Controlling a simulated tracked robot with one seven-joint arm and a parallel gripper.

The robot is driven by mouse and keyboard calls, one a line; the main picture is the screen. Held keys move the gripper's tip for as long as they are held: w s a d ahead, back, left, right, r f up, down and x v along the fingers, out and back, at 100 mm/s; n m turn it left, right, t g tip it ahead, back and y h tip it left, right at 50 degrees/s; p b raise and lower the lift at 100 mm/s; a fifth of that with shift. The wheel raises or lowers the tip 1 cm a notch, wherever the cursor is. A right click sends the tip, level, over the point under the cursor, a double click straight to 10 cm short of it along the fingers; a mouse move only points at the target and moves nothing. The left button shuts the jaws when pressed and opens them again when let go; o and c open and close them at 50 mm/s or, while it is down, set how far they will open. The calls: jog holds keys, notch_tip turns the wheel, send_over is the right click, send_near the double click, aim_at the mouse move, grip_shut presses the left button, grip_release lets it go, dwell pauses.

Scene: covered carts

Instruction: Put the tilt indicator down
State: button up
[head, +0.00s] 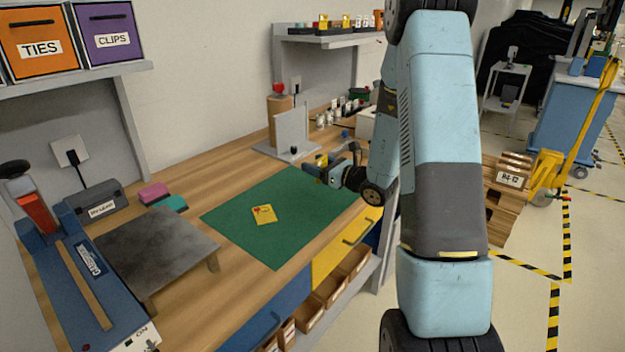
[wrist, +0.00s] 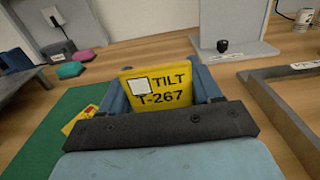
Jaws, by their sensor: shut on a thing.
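The tilt indicator (wrist: 158,84) is a yellow piece marked "TILT T-267" with a white square. My gripper (wrist: 163,92) is shut on it, with a blue finger at each side. In the head view my gripper (head: 322,172) is over the far right part of the green mat (head: 310,200). Only a small yellow patch of the indicator (head: 321,160) shows there. I cannot tell whether it touches anything below.
A yellow card with red marks (head: 263,214) lies on the mat. A grey stand (head: 290,135) is behind the gripper. A dark metal plate (head: 155,250) on legs and a blue device (head: 85,275) stand at left. Bare mat surrounds the card.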

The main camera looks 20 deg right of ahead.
jog(key=shift+w+a+f, duration=0.35)
jog(key=shift+a+f, duration=0.05)
jog(key=shift+f, duration=0.3)
jog(key=shift+w+a+f, duration=0.3)
jog(key=shift+a+f, duration=0.1)
jog(key=shift+f, duration=1.65)
jog(key=o, duration=1)
jog(key=shift+f, duration=0.1)
